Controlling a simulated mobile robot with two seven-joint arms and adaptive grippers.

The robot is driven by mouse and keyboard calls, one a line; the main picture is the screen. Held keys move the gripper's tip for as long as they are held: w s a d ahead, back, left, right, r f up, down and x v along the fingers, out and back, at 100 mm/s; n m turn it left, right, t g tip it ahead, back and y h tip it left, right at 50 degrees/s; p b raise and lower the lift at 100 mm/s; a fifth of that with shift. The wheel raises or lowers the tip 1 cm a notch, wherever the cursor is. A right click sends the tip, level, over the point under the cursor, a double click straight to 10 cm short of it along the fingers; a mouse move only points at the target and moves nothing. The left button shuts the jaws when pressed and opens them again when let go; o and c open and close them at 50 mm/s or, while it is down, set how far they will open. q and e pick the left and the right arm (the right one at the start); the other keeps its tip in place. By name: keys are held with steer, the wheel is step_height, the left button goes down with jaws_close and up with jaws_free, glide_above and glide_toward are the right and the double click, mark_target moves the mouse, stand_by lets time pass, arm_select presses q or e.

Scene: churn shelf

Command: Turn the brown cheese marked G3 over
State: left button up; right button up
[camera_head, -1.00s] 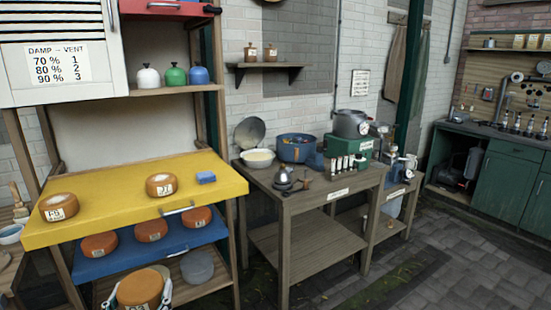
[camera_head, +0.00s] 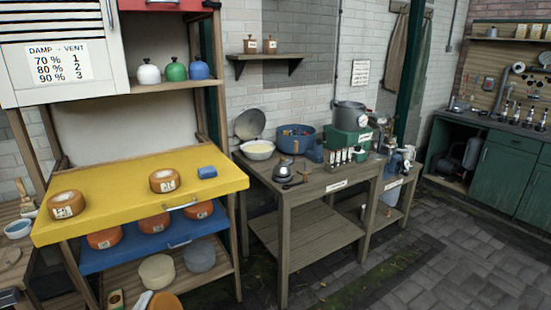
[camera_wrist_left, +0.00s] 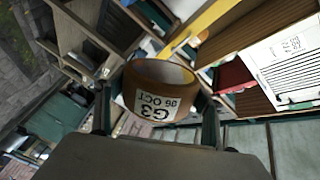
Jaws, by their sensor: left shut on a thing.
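The brown cheese marked G3 (camera_wrist_left: 160,75) is held between the two fingers of my left gripper (camera_wrist_left: 158,97) in the left wrist view. Its white label reads G3 and 06 OCT and appears upside down in that view. In the head view only the top of this orange-brown cheese (camera_head: 166,302) shows at the bottom edge, in front of the shelf rack, with a pale finger of my left gripper beside it. Its label is out of that picture. My right gripper is not in view.
The yellow shelf (camera_head: 110,211) holds two labelled cheeses and a blue block (camera_head: 207,172). The blue shelf (camera_head: 140,255) below holds several orange cheeses. A cream round (camera_head: 157,272) and a grey round (camera_head: 199,256) sit on the lowest board. A wooden bench stands right.

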arm_select(q)
steer(key=shift+r+m+p, duration=0.2)
steer(key=shift+m+p, duration=0.1)
steer(key=shift+m, duration=1.7)
steer(key=shift+f+m+p, duration=0.1)
steer(key=shift+m+p, duration=0.4)
steer(key=shift+m, duration=0.8)
steer(key=shift+m+p, duration=0.3)
steer(key=shift+m, duration=0.3)
steer(key=m, duration=0.2)
steer(key=shift+m, duration=0.4)
steer(key=m, duration=0.8)
steer(key=shift+m, duration=0.3)
steer(key=m, duration=0.4)
steer(key=shift+m, duration=0.3)
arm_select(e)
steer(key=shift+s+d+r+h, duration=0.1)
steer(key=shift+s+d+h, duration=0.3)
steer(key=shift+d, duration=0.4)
